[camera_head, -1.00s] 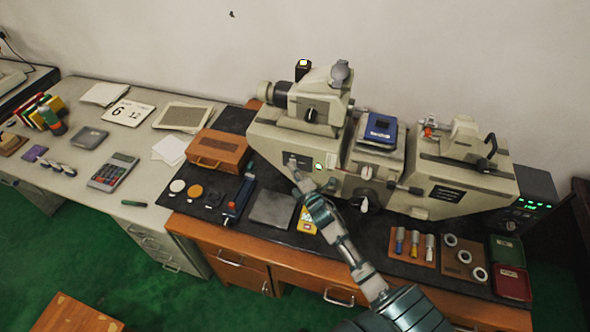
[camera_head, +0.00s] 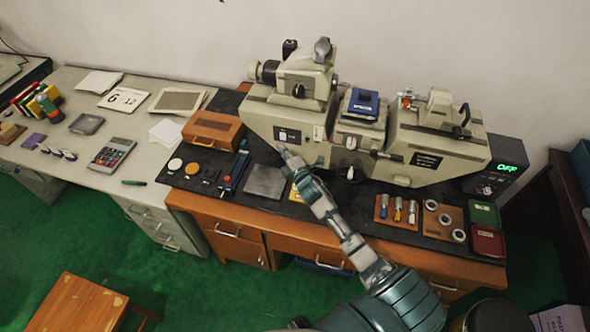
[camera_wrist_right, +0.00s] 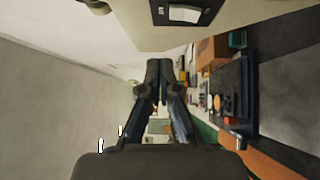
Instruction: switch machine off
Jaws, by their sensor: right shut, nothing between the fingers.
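The beige measuring machine (camera_head: 262,113) stands on the dark mat at the back of the wooden desk. Its dark switch panel (camera_head: 287,134) is on the front left face; a panel with a white rocker (camera_wrist_right: 185,13) shows at the top of the right wrist view. The display box (camera_head: 494,165) at the right reads OFF in green. My right gripper (camera_head: 284,149) is just below the switch panel, shut and empty; its closed fingers (camera_wrist_right: 159,66) show in the wrist view, apart from the panel. My left gripper is not in view.
A wooden box (camera_head: 212,130) and a grey plate (camera_head: 265,181) lie left of my right arm. Tools on a wooden block (camera_head: 397,211), rings on a board (camera_head: 444,221) and a red case (camera_head: 488,241) lie to the right. A calculator (camera_head: 112,153) is on the left desk.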

